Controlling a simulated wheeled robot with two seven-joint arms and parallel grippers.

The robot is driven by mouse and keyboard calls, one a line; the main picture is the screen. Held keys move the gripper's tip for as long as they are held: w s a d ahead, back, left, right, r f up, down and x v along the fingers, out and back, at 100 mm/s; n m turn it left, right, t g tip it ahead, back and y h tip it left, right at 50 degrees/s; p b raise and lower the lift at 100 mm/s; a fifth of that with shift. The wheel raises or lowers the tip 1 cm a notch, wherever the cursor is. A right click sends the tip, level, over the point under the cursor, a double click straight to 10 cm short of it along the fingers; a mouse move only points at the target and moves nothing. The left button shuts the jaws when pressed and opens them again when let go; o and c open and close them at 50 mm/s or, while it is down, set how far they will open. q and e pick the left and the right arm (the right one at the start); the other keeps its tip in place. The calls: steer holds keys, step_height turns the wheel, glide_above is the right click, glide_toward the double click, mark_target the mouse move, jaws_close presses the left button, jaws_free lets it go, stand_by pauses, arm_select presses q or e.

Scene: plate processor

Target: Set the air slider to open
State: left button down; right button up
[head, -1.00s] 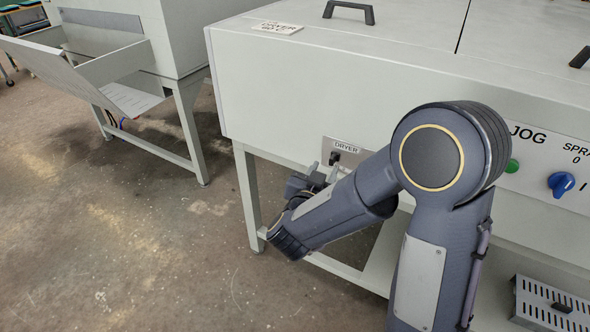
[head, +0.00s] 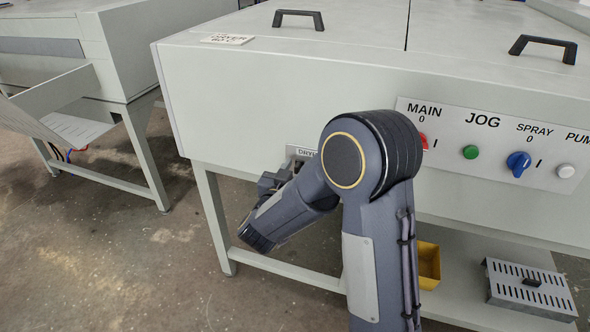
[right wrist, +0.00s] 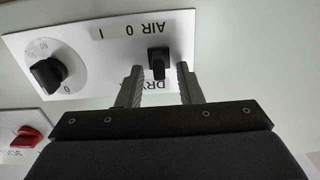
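The label AIR 0 I (right wrist: 130,29) shows upside down on a white panel in the right wrist view, with a black knob (right wrist: 158,62) beside it. My right gripper (right wrist: 160,72) is open, its fingers on either side of that knob; I cannot tell if they touch it. In the head view my right arm hides most of the DRYER panel (head: 303,153), and the gripper is mostly hidden. A grey slotted box (head: 520,298) with a small black handle (head: 532,282) sits on the lower shelf. I cannot tell which is the air slider. My left gripper is out of view.
A black dial (right wrist: 48,72) and a red switch (right wrist: 28,135) lie near the gripper. The machine front carries a red MAIN switch, a green JOG button (head: 470,152) and a blue SPRAY knob (head: 518,162). A yellow bin (head: 428,264) stands below. Floor at left is clear.

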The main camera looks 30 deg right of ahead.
jaws_close()
steer(key=s+d, duration=0.3)
steer(key=s, duration=0.1)
steer(key=shift+d, duration=0.3)
jaws_free()
steer(key=shift+s, duration=0.15)
